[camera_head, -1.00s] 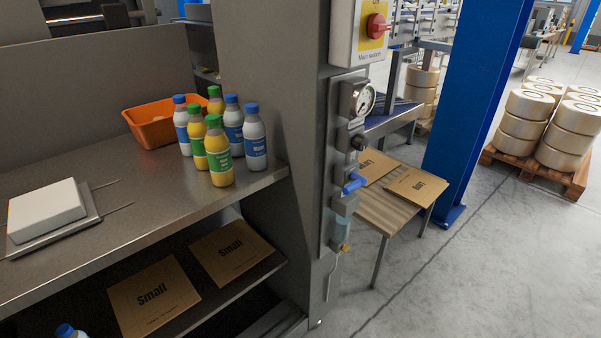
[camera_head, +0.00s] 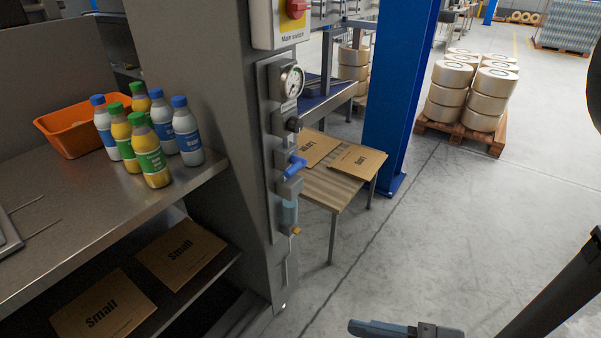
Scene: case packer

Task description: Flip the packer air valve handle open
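The air valve handle (camera_head: 295,167) is a small blue lever on the grey panel of the machine's column. It sticks out to the right and slightly up, below a round gauge (camera_head: 291,81) and a black knob (camera_head: 293,124). A clear bowl (camera_head: 289,213) hangs below the handle. Part of my gripper (camera_head: 405,329) shows at the bottom edge, grey-blue and cut off by the frame. It is low and to the right of the handle, well apart from it. Its opening is out of frame, so I cannot tell whether it is open or shut.
A red main switch (camera_head: 297,8) sits above the gauge. A small wooden table (camera_head: 330,188) with flat cartons stands behind the panel, beside a blue post (camera_head: 398,95). Bottles and an orange bin (camera_head: 75,135) are on the left counter.

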